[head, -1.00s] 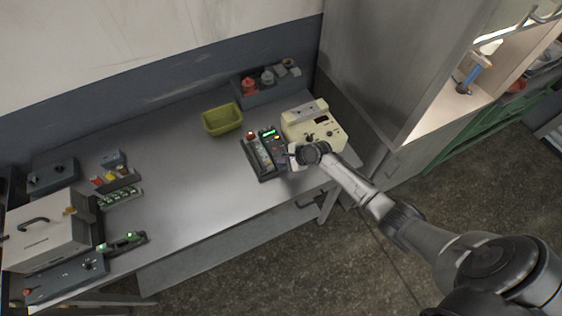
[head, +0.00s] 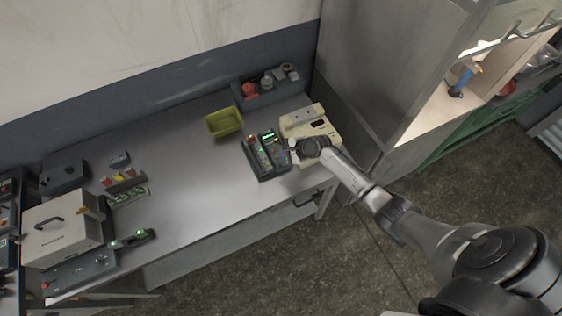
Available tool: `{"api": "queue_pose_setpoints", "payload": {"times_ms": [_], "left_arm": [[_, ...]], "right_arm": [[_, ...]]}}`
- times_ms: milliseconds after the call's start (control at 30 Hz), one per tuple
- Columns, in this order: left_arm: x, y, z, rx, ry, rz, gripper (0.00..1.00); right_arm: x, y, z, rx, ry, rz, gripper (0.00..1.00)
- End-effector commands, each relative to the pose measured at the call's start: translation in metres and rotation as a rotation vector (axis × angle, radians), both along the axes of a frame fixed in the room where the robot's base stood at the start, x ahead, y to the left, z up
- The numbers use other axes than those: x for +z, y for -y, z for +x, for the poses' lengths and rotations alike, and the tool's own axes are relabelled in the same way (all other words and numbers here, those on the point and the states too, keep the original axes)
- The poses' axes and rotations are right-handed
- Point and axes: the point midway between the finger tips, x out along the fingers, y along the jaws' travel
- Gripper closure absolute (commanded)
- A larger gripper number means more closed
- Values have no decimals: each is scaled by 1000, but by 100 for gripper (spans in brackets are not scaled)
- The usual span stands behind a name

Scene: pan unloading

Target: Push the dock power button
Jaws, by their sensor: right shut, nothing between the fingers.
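The dock appears to be the dark device (head: 256,168) with a small green display and several lit spots, near the right front of the workbench. Its power button is too small to pick out for certain. My right gripper (head: 293,154) is just right of the dock, its fingers small and partly hidden by my wrist. It is shut and empty, and appears apart from the dock's lit face. My wrist covers part of a cream box (head: 300,121) behind it. My left gripper is not in view.
A yellow-green bin (head: 223,122) stands behind the dock, with a dark rack (head: 270,96) of red and grey items beyond. A tall metal cabinet (head: 365,70) rises at the right. A light case (head: 62,236) and small devices fill the left end. The bench middle (head: 185,165) is clear.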

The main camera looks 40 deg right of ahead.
Motion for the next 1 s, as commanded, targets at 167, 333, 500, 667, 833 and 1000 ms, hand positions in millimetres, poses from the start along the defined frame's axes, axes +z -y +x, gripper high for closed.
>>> {"api": "queue_pose_setpoints", "payload": {"times_ms": [167,333,500,667,833,1000], "left_arm": [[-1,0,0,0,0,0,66],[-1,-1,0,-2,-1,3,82],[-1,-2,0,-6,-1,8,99],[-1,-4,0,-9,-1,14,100],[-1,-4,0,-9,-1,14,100],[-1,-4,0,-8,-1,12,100]], "right_arm": [[-1,0,0,1,0,1,100],[-1,-1,0,1,0,1,100],[0,-1,0,1,0,1,100],[0,-1,0,1,0,1,100],[0,-1,0,1,0,1,100],[0,-1,0,1,0,1,100]]}}
